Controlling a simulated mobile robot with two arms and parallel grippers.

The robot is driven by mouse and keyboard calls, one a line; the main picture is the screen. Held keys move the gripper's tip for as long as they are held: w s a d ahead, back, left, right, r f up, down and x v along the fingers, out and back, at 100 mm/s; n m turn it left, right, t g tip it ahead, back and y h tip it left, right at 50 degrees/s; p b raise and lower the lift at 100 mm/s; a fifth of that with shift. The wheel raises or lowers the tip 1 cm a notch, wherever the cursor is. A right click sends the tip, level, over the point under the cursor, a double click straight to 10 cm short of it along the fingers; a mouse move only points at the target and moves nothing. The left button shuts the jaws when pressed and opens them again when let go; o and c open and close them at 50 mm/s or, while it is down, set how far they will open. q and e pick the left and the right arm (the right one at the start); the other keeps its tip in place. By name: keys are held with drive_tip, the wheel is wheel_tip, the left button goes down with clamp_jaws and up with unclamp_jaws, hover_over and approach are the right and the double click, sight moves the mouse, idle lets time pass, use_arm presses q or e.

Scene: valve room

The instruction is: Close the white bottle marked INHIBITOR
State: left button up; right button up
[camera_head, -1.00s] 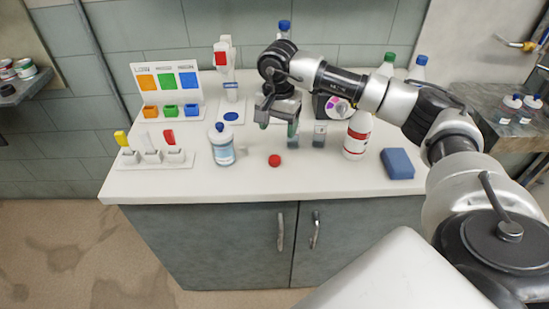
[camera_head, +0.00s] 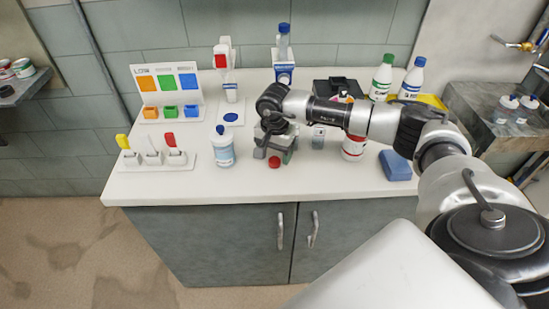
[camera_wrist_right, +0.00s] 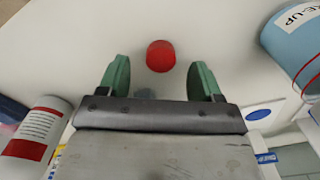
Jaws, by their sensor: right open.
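A small red cap (camera_head: 274,161) lies on the white counter. My right gripper (camera_head: 272,158) is open just above it, pointing down. In the right wrist view the red cap (camera_wrist_right: 160,55) shows between and slightly beyond the two green fingertips (camera_wrist_right: 160,76), not touching them. My left gripper is not in view.
A small container (camera_head: 319,137) and a blue block (camera_head: 396,165) are to the right. Switches (camera_head: 152,158) and a colour-coded rack (camera_head: 168,90) stand left. The front counter strip is clear.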

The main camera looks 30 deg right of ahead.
drive_tip(key=shift+f, duration=1.15)
drive_tip(key=c, duration=1)
